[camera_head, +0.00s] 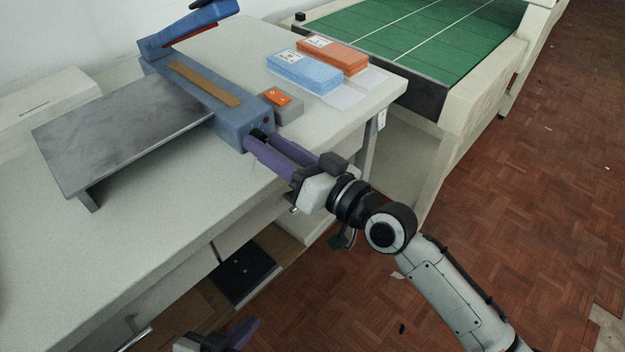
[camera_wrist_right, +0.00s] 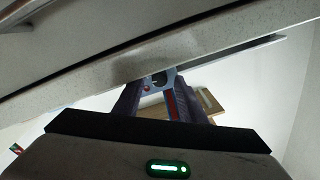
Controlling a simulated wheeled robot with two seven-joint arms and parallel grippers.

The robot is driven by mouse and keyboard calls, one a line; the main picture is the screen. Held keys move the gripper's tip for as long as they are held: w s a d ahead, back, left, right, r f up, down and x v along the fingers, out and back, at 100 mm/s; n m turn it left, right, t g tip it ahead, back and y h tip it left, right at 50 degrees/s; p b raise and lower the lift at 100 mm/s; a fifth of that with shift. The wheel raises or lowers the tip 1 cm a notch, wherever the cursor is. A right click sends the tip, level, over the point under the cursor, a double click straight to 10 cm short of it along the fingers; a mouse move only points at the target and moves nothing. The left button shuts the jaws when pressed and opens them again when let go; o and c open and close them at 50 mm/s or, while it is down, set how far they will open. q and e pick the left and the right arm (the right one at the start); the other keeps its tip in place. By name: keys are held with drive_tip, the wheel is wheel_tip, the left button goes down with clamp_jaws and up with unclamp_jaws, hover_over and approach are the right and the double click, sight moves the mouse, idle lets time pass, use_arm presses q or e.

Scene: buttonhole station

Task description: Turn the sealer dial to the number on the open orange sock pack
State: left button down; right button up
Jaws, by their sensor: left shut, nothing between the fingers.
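The blue-grey sealer (camera_head: 205,100) stands on the white table, with a dark round dial (camera_head: 257,134) on its near end. The dial also shows in the right wrist view (camera_wrist_right: 164,77), beside a red dot. My right gripper (camera_head: 262,142) has its purple fingers apart at the dial; I cannot tell whether they touch it. The fingers also show in the right wrist view (camera_wrist_right: 155,90). The orange sock pack (camera_head: 336,56) lies at the back right, with a white label whose number is too small to read. My left gripper (camera_head: 246,328) is shut and empty at the bottom edge, partly cut off.
A blue pack (camera_head: 304,72) lies beside the orange one. A grey box with an orange top (camera_head: 281,105) stands near the dial. A grey metal plate (camera_head: 120,145) adjoins the sealer. The table's front left is bare. A green-topped table (camera_head: 420,35) stands behind.

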drive_tip(key=shift+f, duration=0.1)
drive_tip(key=n+b, duration=0.2)
drive_tip(key=n, duration=0.4)
drive_tip(key=shift+w, duration=0.1)
drive_tip(key=shift+s+d+n, duration=0.2)
drive_tip(key=shift+d+n, duration=0.2)
drive_tip(key=shift+n, duration=0.3)
drive_tip(key=v, duration=1)
drive_tip(key=s+d+f+m+h, duration=0.2)
drive_tip(key=d+f+h, duration=0.1)
drive_tip(key=f, duration=0.4)
drive_tip(key=s+d+f+m+h+p, duration=0.1)
drive_tip(key=s+d+f+m+h, duration=0.2)
drive_tip(key=f, duration=0.4)
drive_tip(key=s+d+f+m+h+p, duration=0.1)
drive_tip(key=s+d+f+m+h, duration=0.1)
drive_tip(key=d+f, duration=0.3)
wheel_tip(320, 180, down, 2)
drive_tip(key=shift+s+d+f+m+h, duration=0.1)
drive_tip(key=shift+s+d+m+h, duration=0.1)
drive_tip(key=shift+s+m+h, duration=0.4)
drive_tip(key=shift+w, duration=0.15)
